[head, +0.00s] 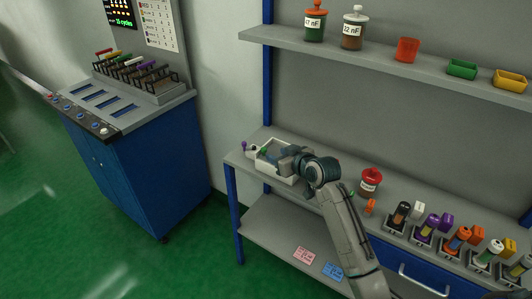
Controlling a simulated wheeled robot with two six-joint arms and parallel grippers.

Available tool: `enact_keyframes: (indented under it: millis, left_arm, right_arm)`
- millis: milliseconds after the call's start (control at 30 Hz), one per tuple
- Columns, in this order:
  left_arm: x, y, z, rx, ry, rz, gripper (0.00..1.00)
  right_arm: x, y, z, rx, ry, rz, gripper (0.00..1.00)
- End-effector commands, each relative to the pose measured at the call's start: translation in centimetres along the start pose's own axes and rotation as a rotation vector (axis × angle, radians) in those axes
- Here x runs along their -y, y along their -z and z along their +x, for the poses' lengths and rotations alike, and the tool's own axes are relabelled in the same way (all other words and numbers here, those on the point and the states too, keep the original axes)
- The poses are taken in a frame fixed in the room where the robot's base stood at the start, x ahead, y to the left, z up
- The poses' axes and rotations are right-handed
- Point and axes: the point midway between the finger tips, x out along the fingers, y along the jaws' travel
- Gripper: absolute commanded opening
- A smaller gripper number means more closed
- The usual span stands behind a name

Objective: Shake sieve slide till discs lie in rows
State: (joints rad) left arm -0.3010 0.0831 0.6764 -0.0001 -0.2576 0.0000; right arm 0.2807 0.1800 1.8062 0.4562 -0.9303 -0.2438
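A small white open tray (273,173) sits at the left end of the grey bench; it may be the sieve slide, but I cannot tell for sure. My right gripper (277,157) reaches over the tray from the right and covers much of its inside. Its fingers are too small and too hidden to show whether they are open or shut, or whether they touch the tray. No discs can be made out. Small dark, green and purple parts show at the tray's left end. My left gripper is not in view.
A red-lidded jar (371,181) stands right of my arm, with several coloured component holders (430,226) further right. The shelf (380,45) above holds two labelled jars and small bins. A blue cabinet (140,165) stands left, with green floor between.

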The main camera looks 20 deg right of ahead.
Motion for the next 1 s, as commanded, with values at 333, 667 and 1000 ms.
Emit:
enact_keyframes:
  millis: [333,667,1000]
  left_arm:
    - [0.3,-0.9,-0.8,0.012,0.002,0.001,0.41]
    - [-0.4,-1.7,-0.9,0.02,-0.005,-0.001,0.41]
    - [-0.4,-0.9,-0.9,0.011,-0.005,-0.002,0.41]
  right_arm:
    - [0.0,0.1,5.9,0.001,0.0,0.003,0.4]
    - [0.0,0.0,7.5,0.0,-0.001,0.001,0.4]
    - [0.0,0.0,7.5,0.0,-0.001,0.001,0.08]
